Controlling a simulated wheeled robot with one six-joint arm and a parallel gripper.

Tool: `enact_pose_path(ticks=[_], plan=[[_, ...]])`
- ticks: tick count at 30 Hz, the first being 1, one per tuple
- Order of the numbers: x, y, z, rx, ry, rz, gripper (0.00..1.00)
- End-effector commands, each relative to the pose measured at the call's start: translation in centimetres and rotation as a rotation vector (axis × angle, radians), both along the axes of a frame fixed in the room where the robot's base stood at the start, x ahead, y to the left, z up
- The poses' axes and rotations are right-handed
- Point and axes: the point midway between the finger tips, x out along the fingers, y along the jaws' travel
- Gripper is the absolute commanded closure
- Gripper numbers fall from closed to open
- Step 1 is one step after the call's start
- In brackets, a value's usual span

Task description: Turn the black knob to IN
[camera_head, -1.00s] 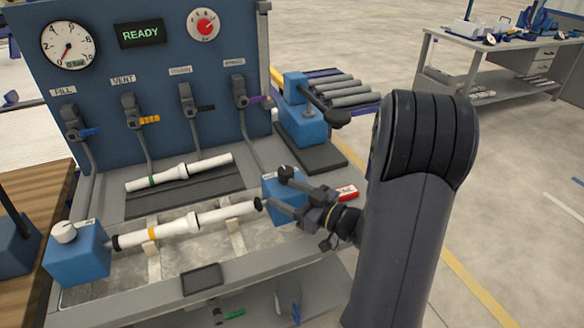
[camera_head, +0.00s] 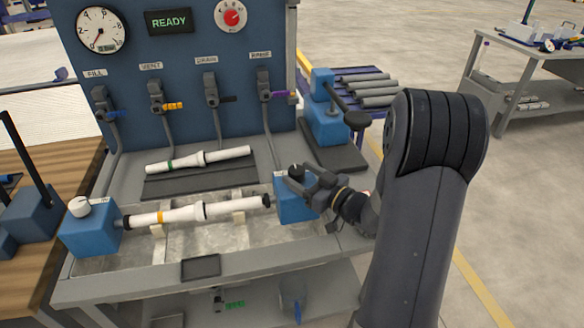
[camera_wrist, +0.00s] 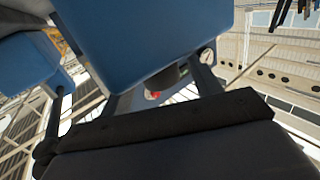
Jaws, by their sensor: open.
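The black knob (camera_head: 296,170) sits on top of the right blue block (camera_head: 290,207) at the right end of the bench. My gripper (camera_head: 300,178) is open, with its fingertips at the knob; I cannot tell whether they touch it. The fingers partly cover the knob and its label, so its setting cannot be read. In the wrist view a large blue surface (camera_wrist: 140,35) fills the upper middle, and my gripper also shows there (camera_wrist: 160,90) with a dark rounded thing between its fingers.
A white pipe (camera_head: 200,211) lies between the right block and a left blue block (camera_head: 90,235) with a white knob (camera_head: 80,206). Another white pipe (camera_head: 200,158) lies behind. A blue panel with valves and a READY display (camera_head: 170,21) stands at the back. A blue press (camera_head: 325,120) stands behind right.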

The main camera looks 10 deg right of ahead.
Motion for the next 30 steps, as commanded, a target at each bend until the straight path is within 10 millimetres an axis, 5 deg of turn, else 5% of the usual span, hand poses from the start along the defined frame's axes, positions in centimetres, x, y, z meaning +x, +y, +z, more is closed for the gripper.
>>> enact_pose_path(ticks=[7,18,30], plan=[[2.6,1.8,0.0,-0.001,0.001,0.001,0.4],[3.2,2.1,0.0,0.0,0.0,0.0,0.4],[3.1,2.1,0.0,0.0,0.0,0.0,0.72]])
